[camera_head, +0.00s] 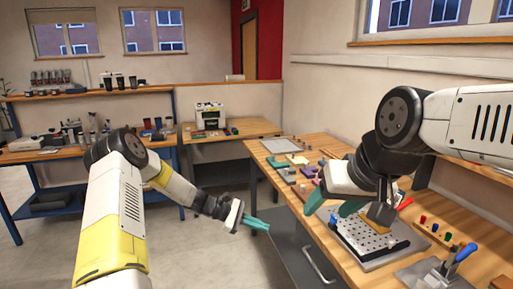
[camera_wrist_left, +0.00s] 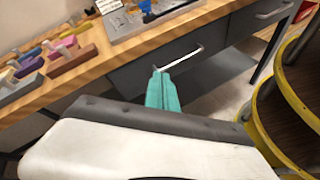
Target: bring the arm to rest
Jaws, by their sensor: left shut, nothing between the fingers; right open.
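My left gripper (camera_head: 257,224) has teal fingers and is shut and empty. It hangs in the air to the left of the wooden workbench, beside the bench's grey drawer (camera_head: 300,253). In the left wrist view its closed fingers (camera_wrist_left: 163,92) point toward the drawer front and its pale handle (camera_wrist_left: 180,62); I cannot tell whether they touch. My right arm hides part of that gripper and of the bench.
Several coloured blocks (camera_head: 300,172) lie on the bench's far part. A row of small coloured pegs (camera_head: 434,227) and a metal fixture with a blue handle (camera_head: 450,262) are at right. Blue-framed shelving (camera_head: 60,186) stands at the back left. The floor at left is clear.

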